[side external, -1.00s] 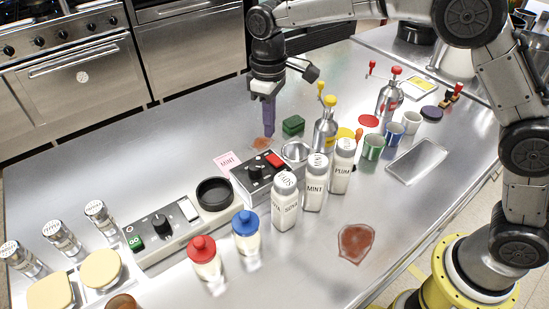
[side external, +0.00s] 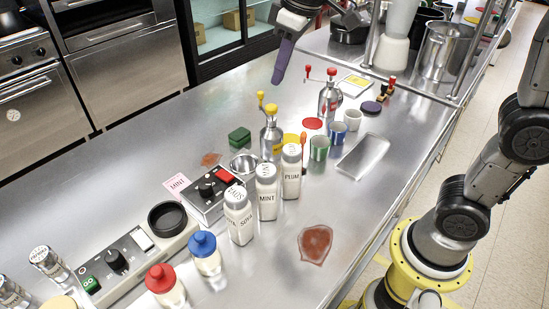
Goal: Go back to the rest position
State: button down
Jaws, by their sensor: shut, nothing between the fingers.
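My gripper (side external: 284,62) is at the top of the side external view, with its purple fingers shut and pointing down. It is empty and raised above the far side of the steel counter (side external: 130,165). It is clear of the bottles in the picture. The upper part of my arm is cut off by the top edge of the view. My yellow base (side external: 425,265) stands at the lower right, beside the counter.
A silver pump bottle with a red top (side external: 330,100) and one with a yellow top (side external: 271,135) stand below my gripper. Labelled shakers (side external: 267,192), coloured cups (side external: 338,132) and a control box (side external: 208,197) stand nearby. A reddish-brown patch (side external: 315,243) lies on the counter.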

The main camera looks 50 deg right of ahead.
jog(key=s+d+m+t, duration=0.2)
jog(key=s+d, duration=0.3)
jog(key=s, duration=0.9)
jog(key=s+d+f+m, duration=0.1)
jog(key=s+f, duration=0.5)
jog(key=f, duration=0.2)
jog(key=shift+s+d+m+h, duration=0.15)
jog(key=shift+s+m+h, duration=0.15)
jog(key=shift+s+m, duration=0.1)
